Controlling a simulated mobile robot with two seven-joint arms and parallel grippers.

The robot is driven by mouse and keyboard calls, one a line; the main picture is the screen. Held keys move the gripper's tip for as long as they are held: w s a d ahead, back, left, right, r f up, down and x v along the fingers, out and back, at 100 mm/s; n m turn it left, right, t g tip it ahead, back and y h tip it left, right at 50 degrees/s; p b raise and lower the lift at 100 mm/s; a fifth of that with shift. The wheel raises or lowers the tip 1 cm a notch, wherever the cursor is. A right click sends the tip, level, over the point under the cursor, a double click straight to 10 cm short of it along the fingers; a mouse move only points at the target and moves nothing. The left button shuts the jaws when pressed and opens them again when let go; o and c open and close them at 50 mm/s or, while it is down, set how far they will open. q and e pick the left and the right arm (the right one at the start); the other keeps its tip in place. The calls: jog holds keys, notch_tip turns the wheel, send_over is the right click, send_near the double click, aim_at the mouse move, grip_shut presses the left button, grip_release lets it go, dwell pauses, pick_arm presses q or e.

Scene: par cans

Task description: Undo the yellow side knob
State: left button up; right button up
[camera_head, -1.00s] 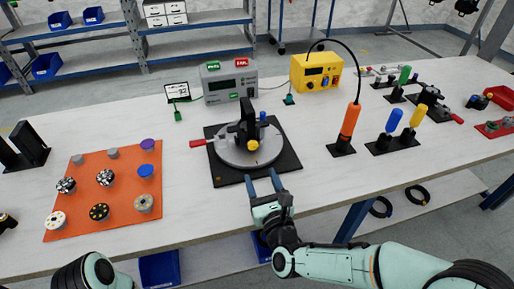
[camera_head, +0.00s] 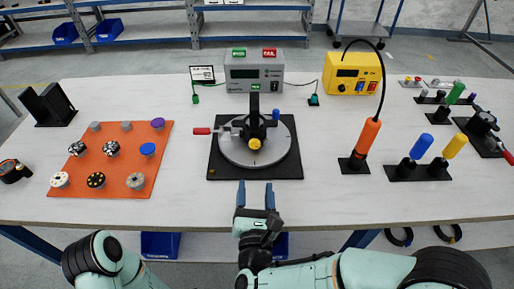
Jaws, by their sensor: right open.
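The yellow side knob (camera_head: 255,143) is on the near side of a black upright fixture (camera_head: 254,112). The fixture stands on a round grey disc (camera_head: 232,150) on a black base plate (camera_head: 222,172). A blue knob (camera_head: 276,114) and a red-tipped lever (camera_head: 201,131) are also at the fixture. My right gripper (camera_head: 255,194) is open and empty. It is at the table's front edge, pointing at the fixture, nearer to me than the yellow knob and apart from it. My left arm shows at the lower left, but its gripper is not in view.
An orange mat (camera_head: 111,184) with several round parts lies on the left. A grey meter box (camera_head: 254,72) and a yellow box (camera_head: 352,74) stand behind. An orange-handled tool (camera_head: 368,135) and blue and yellow handled tools stand on the right. Table between gripper and base plate is clear.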

aim_at(255, 146)
jog(key=w, duration=1.3)
jog(key=shift+w, duration=0.15)
jog(key=c, duration=1.1)
